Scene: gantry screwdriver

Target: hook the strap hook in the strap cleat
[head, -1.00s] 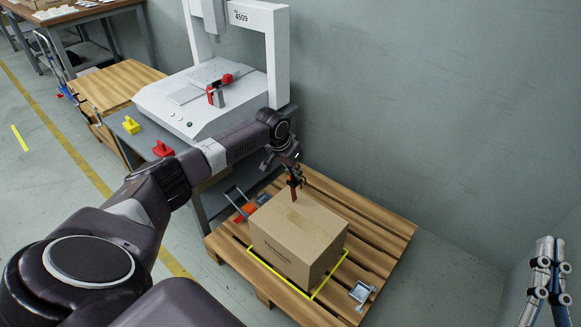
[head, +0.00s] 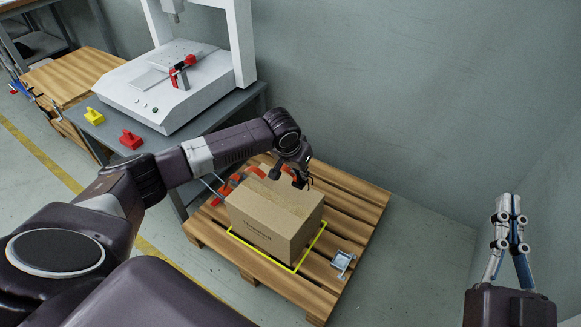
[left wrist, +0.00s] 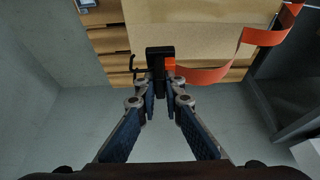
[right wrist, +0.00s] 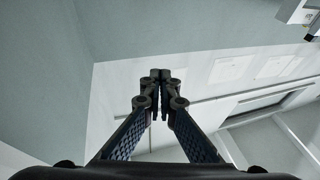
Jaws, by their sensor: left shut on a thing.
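My left gripper (head: 301,181) is shut on the black strap hook (left wrist: 160,62), just above the top of the cardboard box (head: 275,215) near its far right edge. A thin curved hook end sticks out to the left in the left wrist view. The orange strap (left wrist: 222,74) runs from the hook and loops back over the box toward the red ratchet (head: 222,190) on the pallet's left side. The strap cleat (head: 342,262), a small grey metal piece, sits on the pallet right of the box, apart from the hook. My right gripper (right wrist: 160,77) is shut and empty.
The box stands inside a yellow outline (head: 318,243) on the wooden pallet (head: 358,205). A grey bench (head: 170,150) with a white gantry machine (head: 165,90) stands behind left. Walls close off the back and right. Floor right of the pallet is clear.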

